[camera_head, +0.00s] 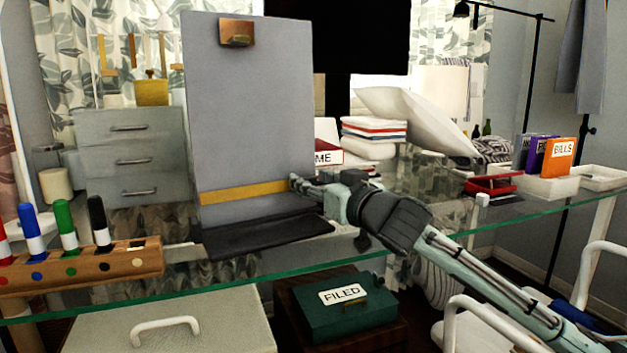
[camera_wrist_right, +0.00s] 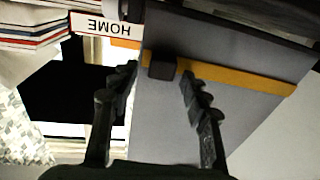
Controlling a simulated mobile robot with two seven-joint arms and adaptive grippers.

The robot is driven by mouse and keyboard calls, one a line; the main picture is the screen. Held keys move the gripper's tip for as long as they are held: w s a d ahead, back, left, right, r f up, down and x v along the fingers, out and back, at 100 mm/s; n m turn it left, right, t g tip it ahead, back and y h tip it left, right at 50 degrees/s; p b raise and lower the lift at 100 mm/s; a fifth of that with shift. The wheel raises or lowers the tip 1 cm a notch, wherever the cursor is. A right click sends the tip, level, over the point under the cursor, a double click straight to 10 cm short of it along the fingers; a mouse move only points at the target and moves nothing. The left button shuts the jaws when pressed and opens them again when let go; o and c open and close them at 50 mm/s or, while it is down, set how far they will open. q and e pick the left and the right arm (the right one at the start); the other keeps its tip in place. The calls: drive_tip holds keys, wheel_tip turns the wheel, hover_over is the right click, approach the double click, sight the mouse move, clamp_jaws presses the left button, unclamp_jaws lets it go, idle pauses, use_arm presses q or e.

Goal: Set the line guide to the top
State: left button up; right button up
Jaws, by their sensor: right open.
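A grey upright board (camera_head: 250,110) stands on the glass desk, with a brass clip (camera_head: 237,33) at its top. The yellow line guide (camera_head: 245,192) crosses the board low down, close above its dark base (camera_head: 265,235). In the right wrist view, the line guide (camera_wrist_right: 235,80) carries a dark block (camera_wrist_right: 162,67) near one end. My right gripper (camera_head: 302,184) is at the guide's right end. In the wrist view its open fingers (camera_wrist_right: 159,74) show on either side of the block; whether they touch it I cannot tell. My left gripper is not in view.
A wooden marker rack (camera_head: 80,265) stands on the left of the glass desk. A box labelled HOME (camera_head: 327,142) and stacked books (camera_head: 374,130) are behind the gripper. Red and white trays (camera_head: 492,186) and an orange BILLS binder (camera_head: 560,158) are at the right.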

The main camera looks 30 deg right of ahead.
drive_tip(key=shift+c, duration=0.4)
clamp_jaws()
